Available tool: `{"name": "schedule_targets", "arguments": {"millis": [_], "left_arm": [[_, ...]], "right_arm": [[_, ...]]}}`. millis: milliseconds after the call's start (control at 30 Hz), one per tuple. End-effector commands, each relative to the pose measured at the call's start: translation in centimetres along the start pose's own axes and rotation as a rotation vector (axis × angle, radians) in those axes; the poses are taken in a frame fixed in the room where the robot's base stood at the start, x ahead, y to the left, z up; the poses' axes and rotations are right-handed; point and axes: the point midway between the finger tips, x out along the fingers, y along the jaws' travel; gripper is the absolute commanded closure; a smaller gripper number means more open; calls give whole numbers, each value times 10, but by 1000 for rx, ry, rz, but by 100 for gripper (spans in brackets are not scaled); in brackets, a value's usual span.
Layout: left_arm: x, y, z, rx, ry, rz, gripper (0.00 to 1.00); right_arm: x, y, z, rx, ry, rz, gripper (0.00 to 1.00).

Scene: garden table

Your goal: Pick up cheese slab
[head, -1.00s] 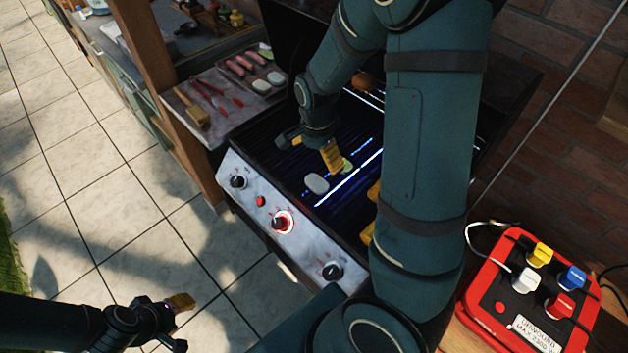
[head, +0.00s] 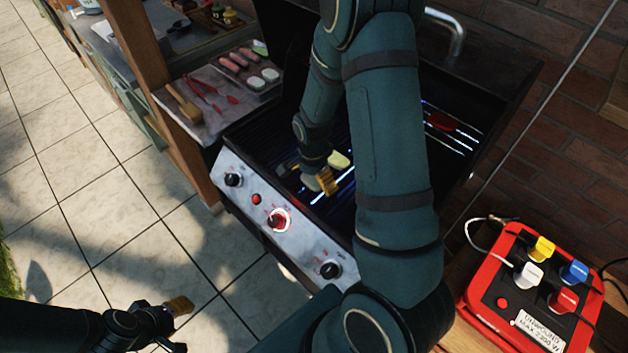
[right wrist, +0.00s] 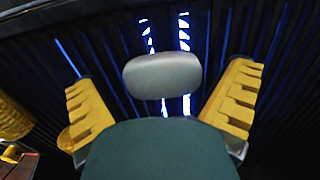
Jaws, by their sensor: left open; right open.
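A pale, rounded cheese slab (head: 311,182) lies on the dark grill grate, partly covered by my right gripper in the head view. In the right wrist view the slab (right wrist: 162,75) looks grey and lies between the two yellow fingers, just beyond them in the picture, with gaps on both sides. My right gripper (right wrist: 165,105) is open and empty above the grate. In the head view my right gripper (head: 308,172) is right at the slab. My left gripper (head: 177,325) is open and empty over the floor at the lower left.
A pale yellow piece (head: 338,160) lies on the grate close behind the slab. The grill's front panel (head: 250,205) has knobs. A side shelf (head: 205,125) holds tongs, sausages and pale slabs. A red power box (head: 535,290) stands at the right.

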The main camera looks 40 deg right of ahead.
Motion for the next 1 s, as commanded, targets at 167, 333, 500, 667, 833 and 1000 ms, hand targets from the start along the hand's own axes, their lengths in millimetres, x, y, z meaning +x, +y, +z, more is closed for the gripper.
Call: {"name": "schedule_targets", "arguments": {"millis": [167,333,500,667,833,1000], "left_arm": [[0,0,0,0,0,0,53],[0,0,0,0,0,0,53],[0,0,0,0,0,0,53],[-1,0,0,0,0,0,53],[-5,2,-1,0,0,1,53],[-12,4,-2,0,1,2,53]], "right_arm": [[0,0,0,0,0,-1,0],[-1,0,0,0,0,-1,60],[-1,0,0,-1,0,-1,69],[-3,0,0,-1,0,-1,69],[-24,-1,0,-1,1,-5,69],[-58,-1,0,-2,1,-6,69]]}}
